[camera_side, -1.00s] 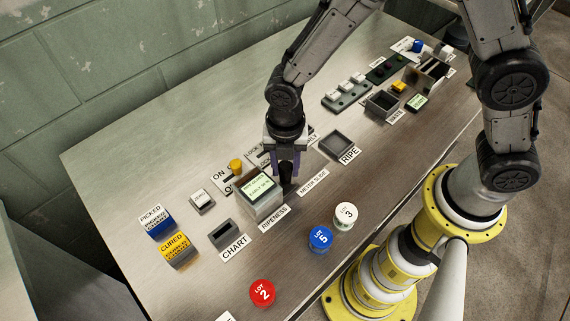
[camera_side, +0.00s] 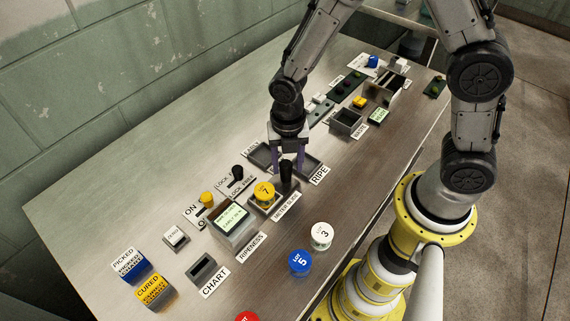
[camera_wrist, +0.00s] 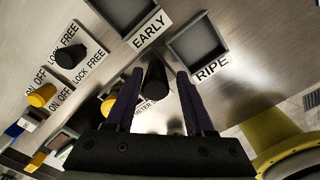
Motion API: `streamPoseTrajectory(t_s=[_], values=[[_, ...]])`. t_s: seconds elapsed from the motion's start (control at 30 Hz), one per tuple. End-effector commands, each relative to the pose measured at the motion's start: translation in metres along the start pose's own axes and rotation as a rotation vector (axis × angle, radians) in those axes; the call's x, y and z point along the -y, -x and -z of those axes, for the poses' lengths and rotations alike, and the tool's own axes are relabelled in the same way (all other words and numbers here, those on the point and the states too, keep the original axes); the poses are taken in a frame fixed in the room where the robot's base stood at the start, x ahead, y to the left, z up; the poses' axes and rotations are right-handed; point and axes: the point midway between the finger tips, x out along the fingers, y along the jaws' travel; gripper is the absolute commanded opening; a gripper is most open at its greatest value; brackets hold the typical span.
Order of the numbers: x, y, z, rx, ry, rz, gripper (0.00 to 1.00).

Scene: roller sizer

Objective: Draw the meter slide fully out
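The meter slide (camera_side: 262,211) extends to the right from the ripeness meter box (camera_side: 232,222) in the side view. A yellow cap marked 7 (camera_side: 264,190) stands on it, close to the box. The slide's upright black handle (camera_side: 286,176) is at its outer end; it also shows in the wrist view (camera_wrist: 155,82). My gripper (camera_side: 288,170) is over the handle, with its purple fingers on either side. In the wrist view my gripper (camera_wrist: 159,75) has its fingers apart, with a visible gap to the handle. Much of the slide is hidden in that view.
The black lock lever (camera_side: 237,173) and yellow ON/OFF knob (camera_side: 207,198) are to the left. The white LOT 3 (camera_side: 321,236) and blue LOT 5 (camera_side: 300,262) caps stand in front.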

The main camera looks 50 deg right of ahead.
Motion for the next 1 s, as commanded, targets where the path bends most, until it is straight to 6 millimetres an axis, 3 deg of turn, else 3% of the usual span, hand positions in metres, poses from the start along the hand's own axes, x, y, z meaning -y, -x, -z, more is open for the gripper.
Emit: streamPoseTrajectory(t_s=[0.07, 0.47, 0.57, 1.0], values=[[-0.001, 0.000, 0.001, 0.000, 0.000, -0.001, 0.68], [-0.002, 0.006, 0.001, 0.001, 0.001, -0.005, 0.68], [-0.003, 0.020, 0.001, 0.002, 0.001, -0.008, 0.68], [-0.002, 0.110, 0.001, 0.002, 0.000, -0.007, 0.68]])
